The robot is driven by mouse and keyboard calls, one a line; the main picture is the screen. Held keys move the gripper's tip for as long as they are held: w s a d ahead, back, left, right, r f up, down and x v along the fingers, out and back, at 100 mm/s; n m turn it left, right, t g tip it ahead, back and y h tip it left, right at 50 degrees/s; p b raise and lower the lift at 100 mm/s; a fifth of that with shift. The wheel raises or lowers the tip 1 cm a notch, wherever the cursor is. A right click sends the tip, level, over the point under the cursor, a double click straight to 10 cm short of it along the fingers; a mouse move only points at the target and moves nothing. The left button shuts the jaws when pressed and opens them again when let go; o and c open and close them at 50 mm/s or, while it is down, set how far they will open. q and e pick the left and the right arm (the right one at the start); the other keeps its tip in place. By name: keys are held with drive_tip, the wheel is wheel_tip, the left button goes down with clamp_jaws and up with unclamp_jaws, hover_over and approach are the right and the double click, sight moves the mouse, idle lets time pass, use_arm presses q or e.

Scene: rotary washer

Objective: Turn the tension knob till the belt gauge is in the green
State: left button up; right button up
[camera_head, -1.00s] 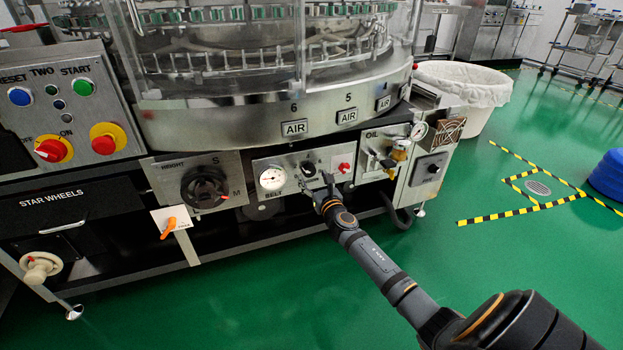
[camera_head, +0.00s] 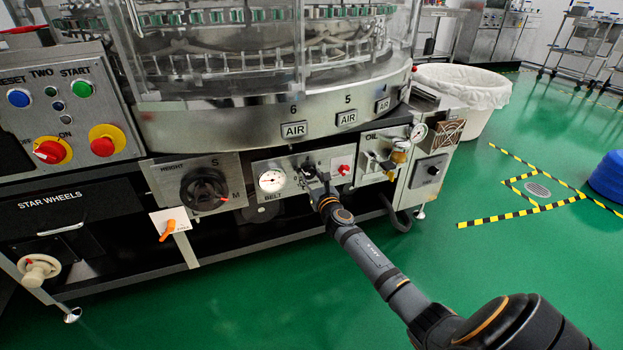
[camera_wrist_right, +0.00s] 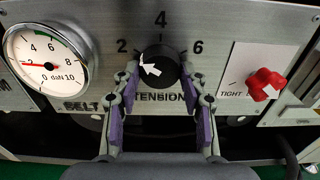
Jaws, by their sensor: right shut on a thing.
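The black tension knob (camera_wrist_right: 158,66) has a white arrow that points left, on a scale marked 2, 4 and 6. My right gripper (camera_wrist_right: 155,82) is shut on this knob, with a finger on each side. In the head view my right gripper (camera_head: 317,180) reaches the belt panel from the lower right and partly hides the knob. The round white belt gauge (camera_wrist_right: 48,58) is left of the knob and also shows in the head view (camera_head: 271,180). Its red needle points left, near the low numbers, outside the green band at the top. My left gripper is not in view.
A red tight/loose knob (camera_wrist_right: 265,84) sits just right of the tension knob. The oil panel with its small gauge (camera_head: 418,132) is farther right. The black height handwheel (camera_head: 204,190) is on the left. Green floor (camera_head: 480,260) in front is clear.

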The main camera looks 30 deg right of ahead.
drive_tip(key=m, duration=0.8)
drive_tip(key=shift+a+m+b, duration=0.1)
drive_tip(key=shift+m+b, duration=0.2)
drive_tip(key=shift+b, duration=0.1)
drive_tip(key=m, duration=0.4)
drive_tip(key=shift+b, duration=0.4)
drive_tip(key=shift+m+b, duration=0.5)
drive_tip(key=shift+m, duration=2)
drive_tip(key=o, duration=1.2)
drive_tip(key=shift+r, duration=0.1)
drive_tip(key=shift+c, duration=0.2)
